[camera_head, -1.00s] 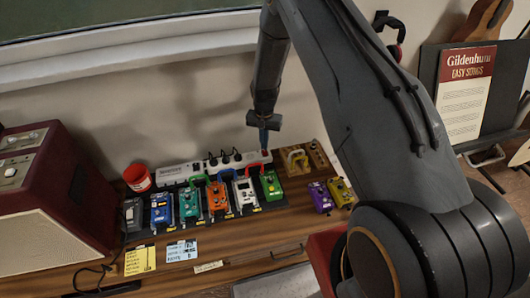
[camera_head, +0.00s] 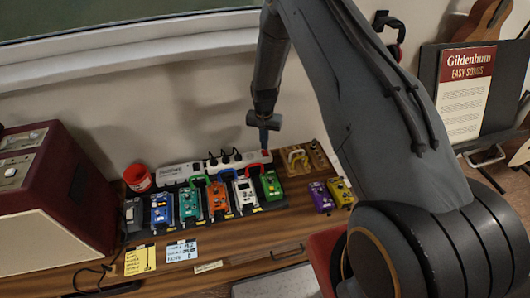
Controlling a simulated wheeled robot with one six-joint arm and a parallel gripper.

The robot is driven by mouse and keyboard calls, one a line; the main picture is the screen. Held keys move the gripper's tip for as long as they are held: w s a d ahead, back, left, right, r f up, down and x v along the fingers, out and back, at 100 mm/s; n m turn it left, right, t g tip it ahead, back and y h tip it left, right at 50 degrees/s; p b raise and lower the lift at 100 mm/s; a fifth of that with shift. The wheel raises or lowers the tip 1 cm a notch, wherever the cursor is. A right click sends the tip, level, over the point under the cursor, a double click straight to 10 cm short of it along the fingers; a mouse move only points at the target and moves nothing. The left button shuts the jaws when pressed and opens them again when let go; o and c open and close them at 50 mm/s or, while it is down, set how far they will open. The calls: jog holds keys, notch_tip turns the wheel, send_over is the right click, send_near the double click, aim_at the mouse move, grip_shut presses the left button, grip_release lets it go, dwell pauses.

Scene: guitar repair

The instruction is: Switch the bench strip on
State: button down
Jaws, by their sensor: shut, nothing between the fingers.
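The bench strip (camera_head: 180,173) is a long pale power strip at the back of the bench, against the wall. Several black plugs sit in its middle part. A small red spot, like a switch, shows at its right end (camera_head: 265,153). My gripper (camera_head: 264,145) is shut and empty, pointing down at that right end. The fingertips are at or just above the red spot; I cannot tell if they touch it. Whether the switch is on or off is too small to tell.
Several coloured pedals with patch leads stand in a row before the strip, including a green pedal (camera_head: 271,186). A wooden block (camera_head: 305,160) is right of the strip. A red cup (camera_head: 138,178) and an amplifier (camera_head: 50,200) are left.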

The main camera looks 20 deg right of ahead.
jog(key=shift+f+b, duration=0.45)
jog(key=shift+f, duration=0.25)
dwell(0.6)
notch_tip(320, 180, up, 7)
jog(key=p, duration=0.3)
dwell(0.6)
jog(key=shift+r, duration=0.1)
jog(key=s+r+n+b, duration=0.1)
jog(key=s+r, duration=0.4)
jog(key=r, duration=0.3)
jog(key=s+r+n, duration=0.2)
jog(key=s+r, duration=0.3)
jog(key=r, duration=0.3)
jog(key=s+r+n, duration=0.1)
jog(key=s+r, duration=0.2)
jog(key=s, duration=0.3)
jog(key=s+r+n+t+b, duration=0.1)
jog(key=s+r, duration=0.1)
jog(key=s, duration=0.4)
jog(key=s+r+n, duration=0.1)
jog(key=s+r, duration=0.2)
jog(key=s, duration=0.3)
jog(key=shift+r+b, duration=0.3)
jog(key=shift+b, duration=0.1)
